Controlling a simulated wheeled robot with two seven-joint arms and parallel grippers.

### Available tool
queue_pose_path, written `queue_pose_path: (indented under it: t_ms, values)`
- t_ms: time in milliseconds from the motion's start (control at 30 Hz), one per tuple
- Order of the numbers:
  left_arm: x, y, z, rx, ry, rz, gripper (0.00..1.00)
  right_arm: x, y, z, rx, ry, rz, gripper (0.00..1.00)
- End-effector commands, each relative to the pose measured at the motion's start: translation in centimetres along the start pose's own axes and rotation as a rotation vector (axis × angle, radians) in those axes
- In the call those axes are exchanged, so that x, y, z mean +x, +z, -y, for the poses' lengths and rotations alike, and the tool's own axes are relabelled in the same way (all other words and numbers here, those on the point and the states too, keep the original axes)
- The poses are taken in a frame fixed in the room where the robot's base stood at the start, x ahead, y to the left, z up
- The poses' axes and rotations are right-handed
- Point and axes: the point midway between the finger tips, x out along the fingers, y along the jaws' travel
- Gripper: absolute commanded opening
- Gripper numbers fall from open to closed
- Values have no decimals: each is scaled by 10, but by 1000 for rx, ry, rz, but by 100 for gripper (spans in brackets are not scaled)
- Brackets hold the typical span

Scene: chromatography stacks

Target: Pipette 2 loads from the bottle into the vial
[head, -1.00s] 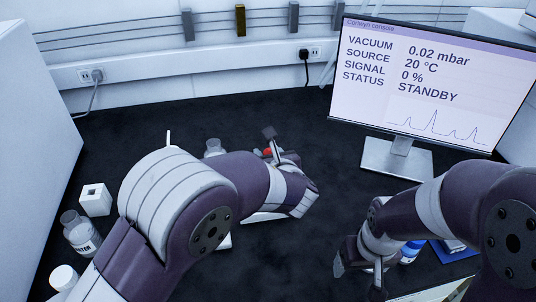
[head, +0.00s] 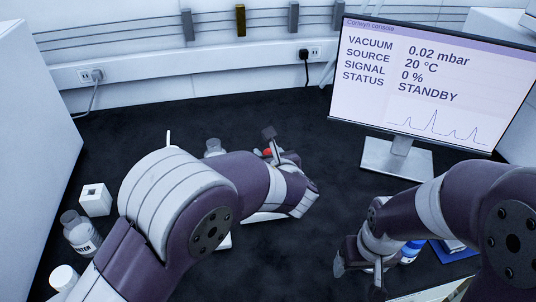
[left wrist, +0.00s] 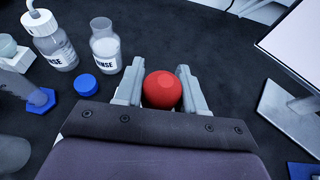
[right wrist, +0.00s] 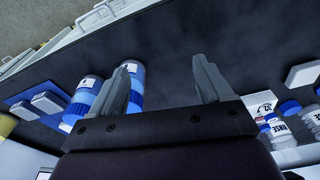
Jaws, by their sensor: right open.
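My left gripper (left wrist: 160,72) has its fingers against both sides of a red rubber bulb (left wrist: 162,90) in the left wrist view. A little of the bulb also shows beyond my arm in the head view (head: 267,152). Any tube below the bulb is hidden. An uncapped clear bottle (left wrist: 105,46) with a partly readable "NSE" label stands just left of the gripper, with a blue cap (left wrist: 87,84) on the table near it. My right gripper (head: 357,262) is open and empty in the front right. I cannot make out the vial for certain.
A clear bottle (head: 80,232) and a small white block (head: 95,199) stand at the left. A wash bottle (left wrist: 51,42) is behind the blue cap. Blue-labelled bottles (right wrist: 88,92) are near my right gripper. The monitor (head: 425,85) stands back right. The back middle is clear.

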Motion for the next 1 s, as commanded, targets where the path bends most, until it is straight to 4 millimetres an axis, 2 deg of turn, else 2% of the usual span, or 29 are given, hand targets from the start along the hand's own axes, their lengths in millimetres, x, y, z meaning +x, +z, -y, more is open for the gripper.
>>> queue_pose_path:
  t_ms: [533, 900, 1000]
  values:
    - [-1, 2, 0, 0, 0, 0, 34, -2, 0, 0, 0, 0, 0, 79]
    - [-15, 37, 0, 0, -1, 1, 34, -30, -4, 0, 0, 0, 0, 79]
    - [-16, 38, 0, 1, 0, 0, 34, -31, -4, 0, 0, 0, 0, 79]
